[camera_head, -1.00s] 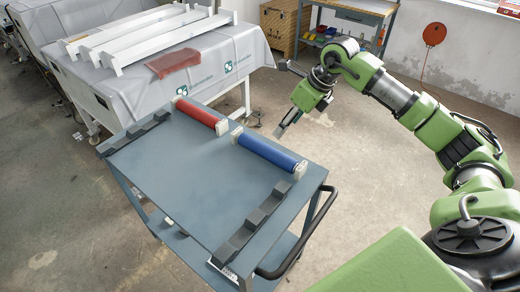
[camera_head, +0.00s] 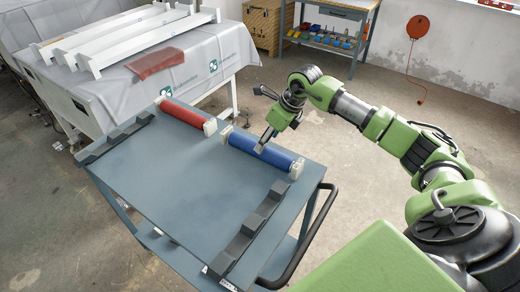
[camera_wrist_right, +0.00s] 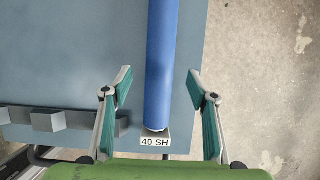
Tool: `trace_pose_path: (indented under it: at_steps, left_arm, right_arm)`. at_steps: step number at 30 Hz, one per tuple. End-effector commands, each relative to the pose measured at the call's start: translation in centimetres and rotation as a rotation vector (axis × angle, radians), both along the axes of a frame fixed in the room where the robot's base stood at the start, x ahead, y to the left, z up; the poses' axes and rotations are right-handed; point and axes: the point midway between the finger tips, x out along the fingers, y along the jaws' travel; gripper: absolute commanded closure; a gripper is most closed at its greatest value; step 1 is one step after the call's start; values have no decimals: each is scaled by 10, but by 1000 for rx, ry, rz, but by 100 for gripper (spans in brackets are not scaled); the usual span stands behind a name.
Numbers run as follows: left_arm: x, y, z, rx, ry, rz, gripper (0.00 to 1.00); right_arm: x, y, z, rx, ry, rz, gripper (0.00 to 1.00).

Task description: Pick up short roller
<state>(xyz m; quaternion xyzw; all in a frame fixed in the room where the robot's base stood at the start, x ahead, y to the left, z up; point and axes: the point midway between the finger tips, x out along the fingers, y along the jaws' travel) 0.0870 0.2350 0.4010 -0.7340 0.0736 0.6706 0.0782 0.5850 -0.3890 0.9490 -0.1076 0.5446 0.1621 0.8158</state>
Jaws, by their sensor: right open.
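A blue roller (camera_head: 262,151) with pale end blocks lies along the far right edge of the grey cart top. It also shows in the right wrist view (camera_wrist_right: 161,60), where its near end block carries a label reading "40 SH". A red roller (camera_head: 188,115) lies in line with it, to the left. My right gripper (camera_head: 261,147) is at the blue roller, over its middle part in the head view. In the right wrist view the gripper (camera_wrist_right: 160,76) is open, with one finger on each side of the roller and visible gaps. My left gripper is not in view.
The cart top (camera_head: 165,180) is bare in the middle. Dark notched racks stand along its left (camera_head: 115,140) and right (camera_head: 240,240) sides. A covered table (camera_head: 190,75) with white beams stands behind left. A workbench (camera_head: 335,40) stands at the back.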

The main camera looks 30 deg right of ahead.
Motion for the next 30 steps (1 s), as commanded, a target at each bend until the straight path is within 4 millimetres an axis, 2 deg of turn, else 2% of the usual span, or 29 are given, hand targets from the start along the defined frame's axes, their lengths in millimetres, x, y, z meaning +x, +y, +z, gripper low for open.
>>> trace_pose_path:
  at_steps: [8, 12, 16, 25, 26, 30]
  left_arm:
    - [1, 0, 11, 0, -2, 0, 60]
    - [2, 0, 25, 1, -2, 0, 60]
    - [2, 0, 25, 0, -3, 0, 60]
    - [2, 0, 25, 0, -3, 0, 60]
    - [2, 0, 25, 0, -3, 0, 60]
    - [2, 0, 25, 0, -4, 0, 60]
  right_arm:
    - [7, 4, -20, 1, 3, 1, 47]
    - [13, 7, -40, 2, 4, 0, 47]
    - [19, 9, -55, 0, 1, 0, 47]
    - [21, 9, -61, -2, -1, 1, 47]
    - [21, 9, -61, -2, -1, 1, 52]
    - [21, 9, -61, -1, 0, 1, 88]
